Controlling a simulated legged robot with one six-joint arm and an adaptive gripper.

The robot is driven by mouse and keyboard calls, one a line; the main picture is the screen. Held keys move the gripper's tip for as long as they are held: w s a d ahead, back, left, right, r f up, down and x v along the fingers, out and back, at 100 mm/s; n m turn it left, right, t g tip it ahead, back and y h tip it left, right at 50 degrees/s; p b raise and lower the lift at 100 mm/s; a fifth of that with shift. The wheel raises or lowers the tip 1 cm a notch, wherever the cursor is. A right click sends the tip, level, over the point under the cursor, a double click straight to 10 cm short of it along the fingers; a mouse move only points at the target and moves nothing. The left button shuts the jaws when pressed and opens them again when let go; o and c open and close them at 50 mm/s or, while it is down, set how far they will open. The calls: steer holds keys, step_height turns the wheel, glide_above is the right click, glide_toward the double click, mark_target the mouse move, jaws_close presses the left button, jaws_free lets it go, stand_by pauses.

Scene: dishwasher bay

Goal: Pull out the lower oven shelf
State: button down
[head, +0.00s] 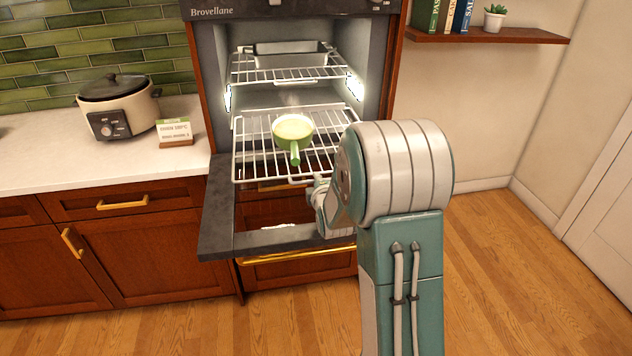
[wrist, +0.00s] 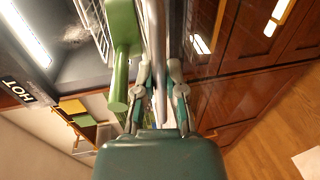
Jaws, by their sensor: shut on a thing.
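The lower oven shelf (head: 252,165) is a white wire rack that stands partly out of the open oven (head: 215,60), above the lowered door. A green pan (head: 293,130) with its handle towards the front sits on it; the handle also shows in the wrist view (wrist: 122,50). My gripper (wrist: 161,85) is shut on the shelf's front bar (wrist: 155,40), close beside the pan handle. In the head view my arm hides most of the gripper and the shelf's front right corner.
The oven door (head: 220,205) hangs open and flat below the shelf. An upper shelf (head: 290,75) holds a metal tray (head: 290,60). A slow cooker (head: 118,105) and a small sign (head: 174,131) stand on the left counter. The wooden floor to the right is clear.

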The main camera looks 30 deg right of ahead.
steer(key=shift+s+d+f, duration=0.15)
steer(key=shift+d+f, duration=0.05)
steer(key=shift+f, duration=0.1)
steer(key=c, duration=0.7)
jaws_free()
steer(key=shift+d, duration=0.1)
steer(key=shift+r, duration=0.15)
steer(key=shift+s+a+r, duration=0.1)
steer(key=shift+s+a, duration=0.1)
steer(key=v, duration=1.1)
steer(key=shift+s, duration=0.1)
